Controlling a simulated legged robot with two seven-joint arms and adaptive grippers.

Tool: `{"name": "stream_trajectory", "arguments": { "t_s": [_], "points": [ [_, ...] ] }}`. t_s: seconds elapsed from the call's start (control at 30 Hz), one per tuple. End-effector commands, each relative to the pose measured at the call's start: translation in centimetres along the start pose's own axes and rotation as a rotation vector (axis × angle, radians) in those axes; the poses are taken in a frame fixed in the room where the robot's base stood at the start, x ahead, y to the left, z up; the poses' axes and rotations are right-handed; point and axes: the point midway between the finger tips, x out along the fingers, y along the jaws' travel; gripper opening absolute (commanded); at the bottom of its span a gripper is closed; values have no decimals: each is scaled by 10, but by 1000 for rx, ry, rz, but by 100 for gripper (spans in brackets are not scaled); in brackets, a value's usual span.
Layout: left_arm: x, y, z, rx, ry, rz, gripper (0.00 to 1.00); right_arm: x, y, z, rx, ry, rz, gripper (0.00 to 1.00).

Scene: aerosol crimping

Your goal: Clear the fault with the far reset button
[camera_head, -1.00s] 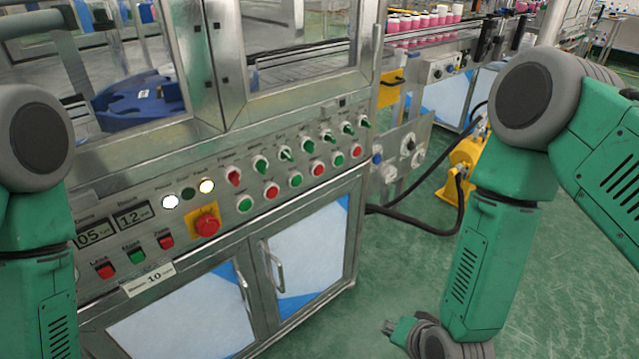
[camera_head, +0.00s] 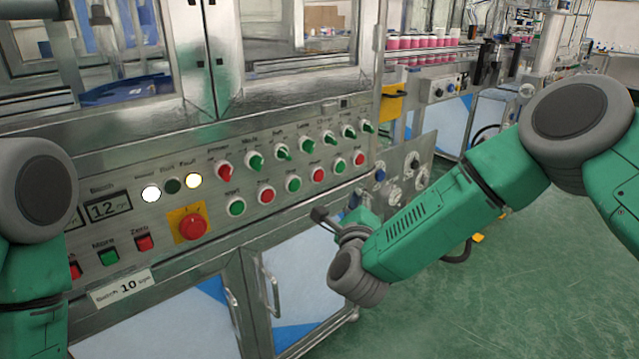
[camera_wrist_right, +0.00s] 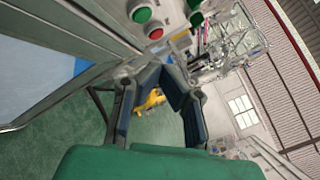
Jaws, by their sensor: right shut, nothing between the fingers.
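The control panel (camera_head: 215,190) carries a row of green and red push buttons below a row of selector knobs. The farthest buttons are a green one (camera_head: 339,166) and a red one (camera_head: 358,158) at the right end; a red button also shows in the right wrist view (camera_wrist_right: 156,33). I cannot read which label says reset. The lamp under the label Fault (camera_head: 193,181) is lit. A blue button (camera_head: 380,174) sits on a side box. My right gripper (camera_head: 319,214) is shut and empty, below and in front of the row, apart from it. My left gripper is out of view.
A red emergency knob (camera_head: 192,227) on a yellow plate sticks out of the panel. Cabinet doors with handles (camera_head: 270,292) are below. Past the machine is a conveyor with pink containers (camera_head: 420,42). The green floor (camera_head: 520,290) at the right is clear.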

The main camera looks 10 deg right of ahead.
Motion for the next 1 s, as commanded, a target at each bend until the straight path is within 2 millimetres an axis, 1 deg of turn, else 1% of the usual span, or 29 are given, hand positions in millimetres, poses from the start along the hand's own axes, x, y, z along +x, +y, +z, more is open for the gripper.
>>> {"name": "stream_trajectory", "arguments": {
  "t_s": [0.23, 0.37, 0.8, 1.0],
  "points": [
    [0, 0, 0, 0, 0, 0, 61, 0, 1, 1, -3, -1, 3, 0],
    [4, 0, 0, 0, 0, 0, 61, 6, 7, 4, -4, -2, 3, 0],
    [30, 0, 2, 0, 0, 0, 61, 46, 38, 32, -4, -1, 2, 0],
    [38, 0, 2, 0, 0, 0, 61, 57, 46, 42, -4, -2, 5, 0]
  ]
}}
